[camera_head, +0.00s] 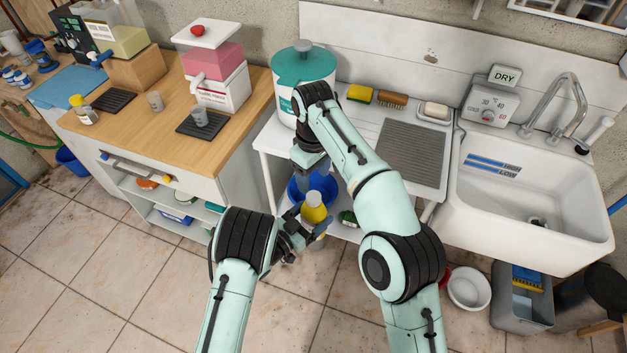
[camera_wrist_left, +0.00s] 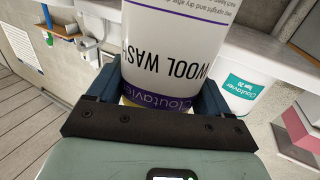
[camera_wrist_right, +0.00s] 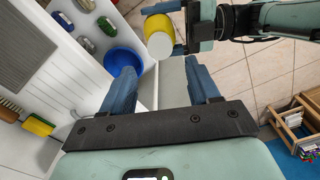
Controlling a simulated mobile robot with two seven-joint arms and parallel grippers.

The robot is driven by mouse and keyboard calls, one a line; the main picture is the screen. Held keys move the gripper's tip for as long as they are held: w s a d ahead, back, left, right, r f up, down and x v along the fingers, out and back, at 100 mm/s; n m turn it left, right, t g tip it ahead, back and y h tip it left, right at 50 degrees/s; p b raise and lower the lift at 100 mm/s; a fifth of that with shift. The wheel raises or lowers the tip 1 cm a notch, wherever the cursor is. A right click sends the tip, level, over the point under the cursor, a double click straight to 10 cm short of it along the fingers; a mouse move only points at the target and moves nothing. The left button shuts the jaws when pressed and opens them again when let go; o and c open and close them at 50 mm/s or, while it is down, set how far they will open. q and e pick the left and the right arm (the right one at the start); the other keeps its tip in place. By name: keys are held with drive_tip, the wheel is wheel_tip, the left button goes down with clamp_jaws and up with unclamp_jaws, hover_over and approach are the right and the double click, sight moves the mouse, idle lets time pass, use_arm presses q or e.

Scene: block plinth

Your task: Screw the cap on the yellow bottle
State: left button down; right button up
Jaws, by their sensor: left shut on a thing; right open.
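The yellow bottle (camera_head: 314,208) stands roughly upright in my left gripper (camera_head: 303,226) in the head view, in front of the sink counter. In the left wrist view its white body (camera_wrist_left: 175,45), with a purple band and "WOOL WASH" lettering, fills the space between the jaws. In the right wrist view its yellow side and pale round top (camera_wrist_right: 160,45) face my right gripper (camera_wrist_right: 163,88). I cannot tell whether that pale round part is the cap. My right gripper is open and empty, above the bottle and apart from it.
A blue tub (camera_head: 299,192) sits on the low shelf behind the bottle. A teal-lidded white canister (camera_head: 303,70) stands on the counter behind my right arm. The sink (camera_head: 535,200) is at the right, the wooden worktop (camera_head: 140,105) at the left. Open floor lies in front.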

sight(313, 196)
drive_tip(key=shift+r, duration=0.15)
drive_tip(key=shift+f, duration=4.05)
drive_tip(key=c, duration=1.1)
drive_tip(key=o, duration=1.3)
drive_tip(key=shift+c, duration=0.2)
